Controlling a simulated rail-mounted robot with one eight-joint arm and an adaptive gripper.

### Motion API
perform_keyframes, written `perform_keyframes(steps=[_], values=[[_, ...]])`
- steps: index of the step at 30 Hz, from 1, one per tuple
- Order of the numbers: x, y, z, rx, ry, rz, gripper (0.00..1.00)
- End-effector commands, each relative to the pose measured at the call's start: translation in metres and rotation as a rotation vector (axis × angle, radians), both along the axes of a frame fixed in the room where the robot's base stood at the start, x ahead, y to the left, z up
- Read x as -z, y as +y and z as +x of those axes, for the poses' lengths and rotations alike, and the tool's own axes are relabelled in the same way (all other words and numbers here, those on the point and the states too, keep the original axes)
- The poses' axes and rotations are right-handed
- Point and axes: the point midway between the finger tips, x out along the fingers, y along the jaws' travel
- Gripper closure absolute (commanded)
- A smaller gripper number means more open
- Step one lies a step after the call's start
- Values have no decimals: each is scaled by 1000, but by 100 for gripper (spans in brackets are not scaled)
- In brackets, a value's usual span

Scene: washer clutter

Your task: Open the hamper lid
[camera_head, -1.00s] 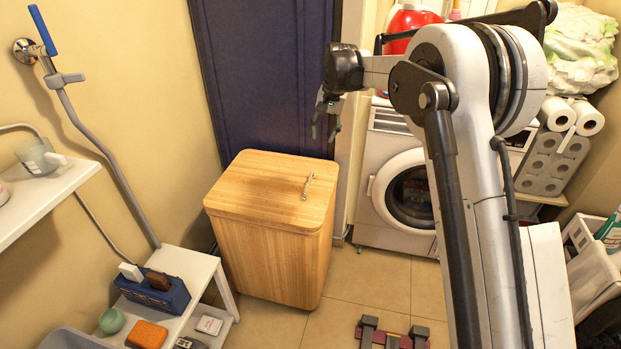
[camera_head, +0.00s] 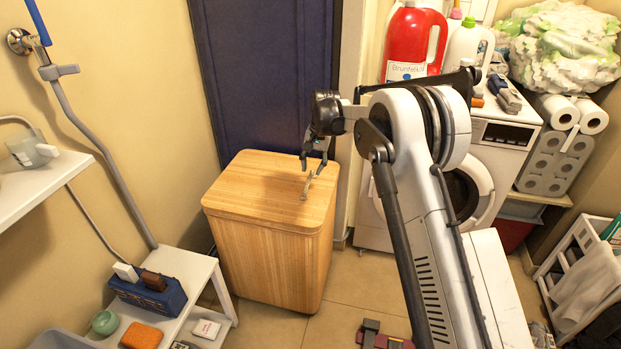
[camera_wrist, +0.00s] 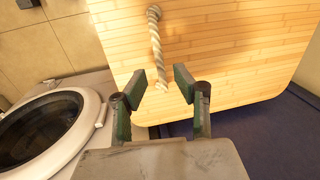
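The wooden hamper (camera_head: 265,255) stands on the tiled floor in front of a dark blue door, with its flat lid (camera_head: 250,185) closed. A pale twisted handle (camera_head: 307,186) sits on the lid near its right side. In the wrist view the handle (camera_wrist: 156,45) runs away from my gripper across the lid (camera_wrist: 225,50). My gripper (camera_head: 314,163) is above the lid's far right part, close to the handle. In the wrist view my gripper (camera_wrist: 164,84) is open, with the handle's near end between or just beyond the fingertips. I cannot tell whether they touch it.
A washing machine (camera_head: 372,215) stands right of the hamper, with a red detergent bottle (camera_head: 412,45) on top. A white bench (camera_head: 190,270) with a blue caddy (camera_head: 150,293) is close on the left. A dark red object (camera_head: 385,338) lies on the floor in front.

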Motion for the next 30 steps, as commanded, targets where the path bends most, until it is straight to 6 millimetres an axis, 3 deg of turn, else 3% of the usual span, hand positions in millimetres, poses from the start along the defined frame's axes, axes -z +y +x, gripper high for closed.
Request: perform_keyframes(steps=[6, 19, 25, 30], values=[[27, 4, 1, 0, 0, 0, 72], [34, 6, 1, 0, 0, 0, 72], [34, 5, 1, 0, 0, 0, 98], [34, 5, 1, 0, 0, 0, 100]])
